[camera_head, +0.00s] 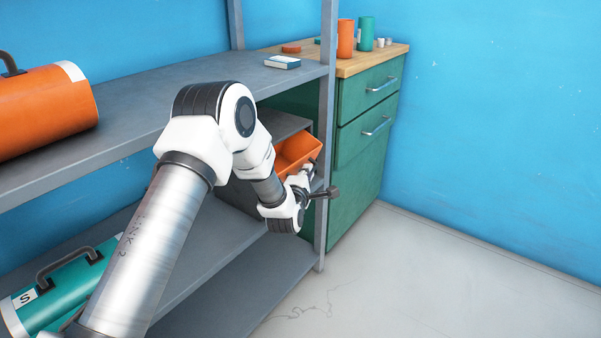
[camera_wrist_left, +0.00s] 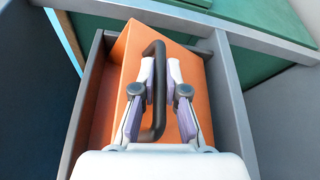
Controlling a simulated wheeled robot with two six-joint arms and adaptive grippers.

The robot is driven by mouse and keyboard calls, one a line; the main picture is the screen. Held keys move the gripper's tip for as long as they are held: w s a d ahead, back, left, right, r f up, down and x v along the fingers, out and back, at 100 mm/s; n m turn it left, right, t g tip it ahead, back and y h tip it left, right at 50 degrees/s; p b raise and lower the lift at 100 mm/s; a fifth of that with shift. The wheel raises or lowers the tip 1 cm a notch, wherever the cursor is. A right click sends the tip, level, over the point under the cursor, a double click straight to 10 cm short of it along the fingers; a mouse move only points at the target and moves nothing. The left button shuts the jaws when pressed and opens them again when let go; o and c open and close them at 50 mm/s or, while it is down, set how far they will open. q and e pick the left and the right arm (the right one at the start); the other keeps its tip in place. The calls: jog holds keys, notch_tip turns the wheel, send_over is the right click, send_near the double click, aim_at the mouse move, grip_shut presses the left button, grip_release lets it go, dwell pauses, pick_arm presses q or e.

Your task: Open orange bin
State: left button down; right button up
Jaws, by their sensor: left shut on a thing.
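The orange bin (camera_head: 297,148) sits in a grey shelf housing behind the shelf post in the head view, its top edge and part of its inside showing. In the left wrist view the orange bin (camera_wrist_left: 117,88) sits at an angle between grey side walls, with a gap of its interior showing at the left. A dark bar handle (camera_wrist_left: 156,128) stands on its front. My left gripper (camera_wrist_left: 162,72) is shut on this handle, one finger on each side. In the head view my left gripper (camera_head: 312,180) is partly hidden by its own wrist. My right gripper is not in view.
A grey shelf post (camera_head: 327,110) stands close beside my left gripper. A green cabinet (camera_head: 362,150) with drawers is behind it. An orange case (camera_head: 45,108) lies on the upper shelf and a teal case (camera_head: 75,290) lower down. The floor at right is clear.

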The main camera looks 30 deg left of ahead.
pick_arm(q)
jog(key=shift+s+d+f+m+b, duration=0.1)
jog(key=shift+d+f+m+b, duration=0.6)
jog(key=shift+d+f, duration=0.45)
jog(key=c, duration=1.5)
grip_release()
jog(key=shift+a, duration=0.1)
jog(key=v, duration=1.2)
jog(key=shift+f, duration=0.25)
